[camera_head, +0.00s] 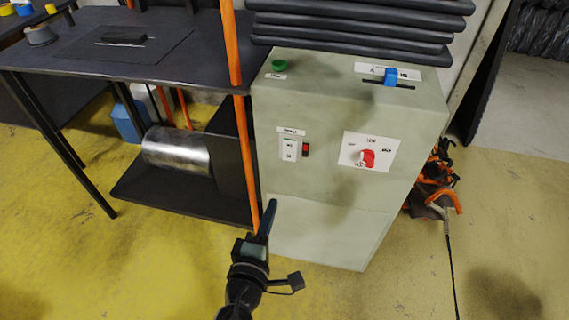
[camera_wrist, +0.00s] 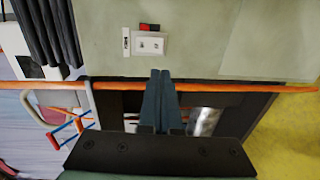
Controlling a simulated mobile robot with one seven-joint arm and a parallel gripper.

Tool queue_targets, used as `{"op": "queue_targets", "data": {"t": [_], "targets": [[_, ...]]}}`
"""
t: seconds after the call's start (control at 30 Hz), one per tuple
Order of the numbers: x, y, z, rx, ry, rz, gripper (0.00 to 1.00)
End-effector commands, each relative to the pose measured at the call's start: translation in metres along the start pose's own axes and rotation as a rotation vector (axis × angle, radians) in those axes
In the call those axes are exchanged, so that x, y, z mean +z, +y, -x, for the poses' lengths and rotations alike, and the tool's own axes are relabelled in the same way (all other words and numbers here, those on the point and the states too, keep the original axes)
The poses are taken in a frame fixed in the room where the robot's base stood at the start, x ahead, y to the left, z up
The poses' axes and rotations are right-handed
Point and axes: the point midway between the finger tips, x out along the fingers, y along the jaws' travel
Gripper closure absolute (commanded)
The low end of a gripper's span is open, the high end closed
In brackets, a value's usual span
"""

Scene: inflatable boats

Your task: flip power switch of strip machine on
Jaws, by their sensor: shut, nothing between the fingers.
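The strip machine (camera_head: 330,220) is a pale grey-green cabinet, and its front also fills the top of the wrist view (camera_wrist: 200,55). Its power switch (camera_head: 305,150) is a small red and black rocker beside a labelled white plate (camera_head: 290,148). In the wrist view the rocker (camera_wrist: 149,27) lies just above the plate (camera_wrist: 149,44) in the picture. I cannot tell its position. My gripper (camera_head: 272,203) is shut and empty, below and left of the switch in the head view. In the wrist view its fingertips (camera_wrist: 160,74) point toward the plate, apart from the switch.
An orange pole (camera_head: 233,60) stands at the cabinet's left edge, close to my gripper. A red knob (camera_head: 367,158) is on a white dial right of the switch. A green button (camera_head: 279,65) and blue slider (camera_head: 391,76) are on top. A dark table (camera_head: 60,50) stands left.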

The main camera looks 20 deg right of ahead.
Motion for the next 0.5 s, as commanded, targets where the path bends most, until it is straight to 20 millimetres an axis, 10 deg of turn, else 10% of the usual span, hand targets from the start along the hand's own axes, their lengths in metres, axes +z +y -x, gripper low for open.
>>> {"op": "queue_targets", "data": {"t": [0.5], "targets": [[0.0, 0.001, -0.074, 0.004, -0.002, -0.002, 1.0]]}}
